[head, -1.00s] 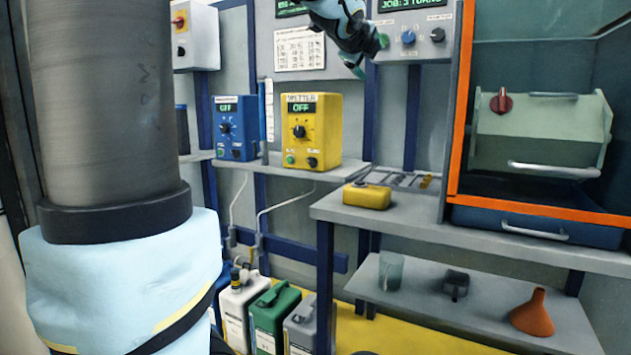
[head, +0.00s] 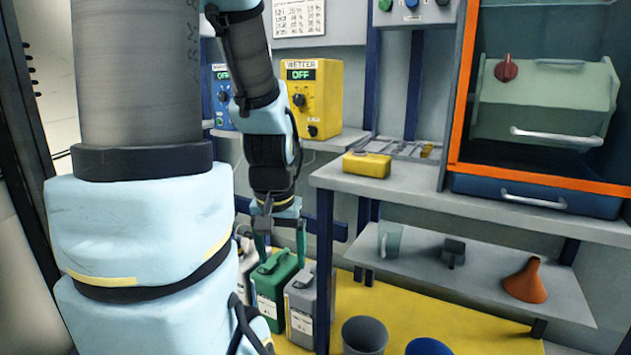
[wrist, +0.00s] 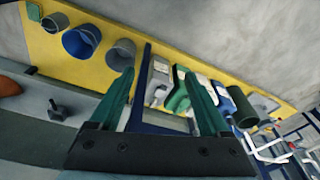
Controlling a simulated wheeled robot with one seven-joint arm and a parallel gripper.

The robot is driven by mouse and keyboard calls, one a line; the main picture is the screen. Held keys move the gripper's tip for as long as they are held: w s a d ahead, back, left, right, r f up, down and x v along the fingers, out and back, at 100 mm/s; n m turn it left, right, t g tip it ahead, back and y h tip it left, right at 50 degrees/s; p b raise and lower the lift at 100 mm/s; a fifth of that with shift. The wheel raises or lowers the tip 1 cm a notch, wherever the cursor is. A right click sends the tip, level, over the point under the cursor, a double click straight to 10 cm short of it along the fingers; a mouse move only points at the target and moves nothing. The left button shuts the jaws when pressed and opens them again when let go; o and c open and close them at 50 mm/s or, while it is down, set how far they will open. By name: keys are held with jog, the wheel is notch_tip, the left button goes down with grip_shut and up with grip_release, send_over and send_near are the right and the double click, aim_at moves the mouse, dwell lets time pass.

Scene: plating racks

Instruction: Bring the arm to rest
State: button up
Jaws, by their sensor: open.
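My arm comes down from the upper left in the head view, with its forearm in front of the yellow wetter box (head: 312,98). My gripper (head: 280,243) hangs low, pointing down, above the green jug (head: 274,285) and grey jug (head: 302,305). In the wrist view my gripper (wrist: 160,100) shows two green fingers spread wide apart with nothing between them. Beyond the fingers are the jugs on the yellow floor.
A lower shelf (head: 480,280) holds a beaker (head: 389,240), a small dark block and an orange funnel (head: 526,281). A grey bucket (head: 364,335) and blue bucket (head: 428,346) stand on the floor.

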notch_tip(320, 180, up, 24)
jog(key=s+p, duration=0.1)
jog(key=p, duration=2.3)
jog(key=shift+a+n+p, duration=0.15)
jog(key=shift+n+p, duration=0.15)
jog(key=shift+s, duration=0.1)
jog(key=shift+c, duration=0.2)
